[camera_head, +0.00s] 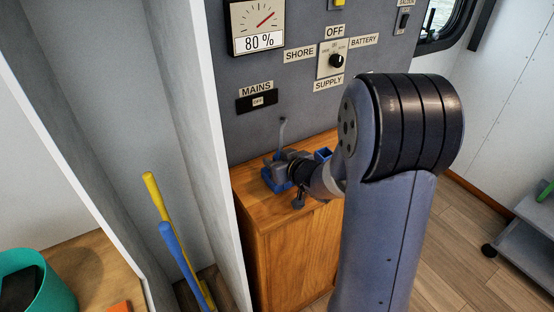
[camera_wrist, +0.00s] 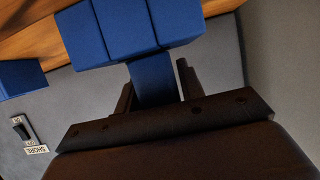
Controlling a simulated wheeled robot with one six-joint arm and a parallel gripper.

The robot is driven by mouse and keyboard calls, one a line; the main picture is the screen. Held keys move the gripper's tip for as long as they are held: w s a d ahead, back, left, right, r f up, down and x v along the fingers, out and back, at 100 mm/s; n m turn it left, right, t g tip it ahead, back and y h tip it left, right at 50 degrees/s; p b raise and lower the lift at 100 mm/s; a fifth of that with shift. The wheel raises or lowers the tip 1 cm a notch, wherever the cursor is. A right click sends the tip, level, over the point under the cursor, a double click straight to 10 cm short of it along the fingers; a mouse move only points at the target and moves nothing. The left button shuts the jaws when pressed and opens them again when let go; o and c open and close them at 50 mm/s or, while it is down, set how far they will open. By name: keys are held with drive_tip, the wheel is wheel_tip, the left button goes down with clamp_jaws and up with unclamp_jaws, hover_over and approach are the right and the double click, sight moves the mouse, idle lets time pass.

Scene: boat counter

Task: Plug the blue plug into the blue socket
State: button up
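The blue plug (camera_wrist: 130,30) shows large in the wrist view as a blocky body with a narrower stem. My gripper (camera_wrist: 155,78) has one dark finger on each side of that stem. A narrow gap seems to show beside the right finger, so firm contact is unclear. In the head view my gripper (camera_head: 281,172) is low over the wooden counter, around blue parts (camera_head: 276,182) that it partly hides. A hollow blue box, seemingly the blue socket (camera_head: 322,154), stands just right of the gripper, partly behind my arm. A separate blue block (camera_wrist: 20,78) shows at the wrist view's left edge.
The wooden counter (camera_head: 262,215) stands against a grey panel (camera_head: 300,100) with a gauge, switches and labels. A thin grey stalk (camera_head: 283,130) rises behind the gripper. A white partition edge (camera_head: 215,150) is close on the left. Blue and yellow handles (camera_head: 172,240) stand beyond it.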

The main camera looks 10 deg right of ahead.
drive_tip(key=o, duration=0.4)
drive_tip(key=shift+s, duration=0.1)
drive_tip(key=p+v, duration=0.1)
drive_tip(key=v, duration=0.9)
drive_tip(key=shift+s+d+r+p, duration=0.1)
drive_tip(key=shift+s+r+p, duration=0.1)
drive_tip(key=shift+s+p, duration=0.1)
drive_tip(key=b+x, duration=0.1)
drive_tip(key=x, duration=0.9)
drive_tip(key=shift+w+f+b, duration=0.15)
drive_tip(key=shift+w+b, duration=0.05)
drive_tip(key=shift+b, duration=0.1)
drive_tip(key=shift+w, duration=0.3)
drive_tip(key=shift+s+r+p, duration=0.1)
drive_tip(key=shift+r+p, duration=0.25)
